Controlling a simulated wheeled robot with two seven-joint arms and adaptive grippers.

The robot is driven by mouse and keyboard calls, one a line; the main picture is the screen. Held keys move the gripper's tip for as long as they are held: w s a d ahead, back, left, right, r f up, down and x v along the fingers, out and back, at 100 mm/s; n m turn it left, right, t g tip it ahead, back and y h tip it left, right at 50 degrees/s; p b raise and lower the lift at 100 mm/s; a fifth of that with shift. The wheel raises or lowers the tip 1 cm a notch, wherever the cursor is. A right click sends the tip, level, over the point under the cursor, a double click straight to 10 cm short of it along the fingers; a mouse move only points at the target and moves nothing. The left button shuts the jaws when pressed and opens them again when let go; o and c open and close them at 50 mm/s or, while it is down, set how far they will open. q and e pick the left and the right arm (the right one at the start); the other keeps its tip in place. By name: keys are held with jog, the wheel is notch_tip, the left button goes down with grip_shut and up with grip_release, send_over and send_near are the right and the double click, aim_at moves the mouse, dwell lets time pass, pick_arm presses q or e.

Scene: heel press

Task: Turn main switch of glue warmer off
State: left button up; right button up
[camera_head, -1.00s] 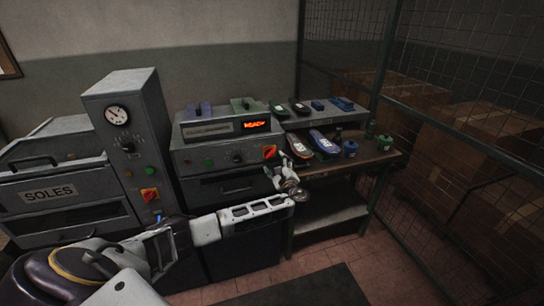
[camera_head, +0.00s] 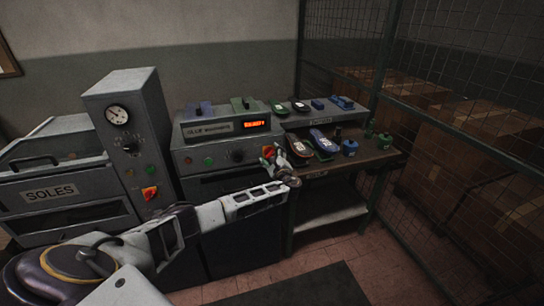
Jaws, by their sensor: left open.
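The glue warmer (camera_head: 222,128) is the grey middle machine with a lit orange display (camera_head: 255,124) on its front. Its main switch (camera_head: 268,151), red on yellow, sits at the right end of the front panel. My left arm reaches in from the lower left, and my left gripper (camera_head: 281,158) is open at the switch, partly covering it. I cannot tell whether the fingers touch the knob or which way the knob points. My right gripper is not in view.
Left of the warmer stands a tall grey cabinet (camera_head: 128,150) with a gauge and its own red-yellow switch (camera_head: 150,193). A machine marked SOLES (camera_head: 50,193) is at far left. A bench (camera_head: 350,165) with shoes and small containers is on the right, beside a wire mesh fence (camera_head: 450,120).

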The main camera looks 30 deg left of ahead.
pick_arm(q)
jog(key=shift+c, duration=0.3)
jog(key=c, duration=1)
jog(key=shift+o, duration=0.2)
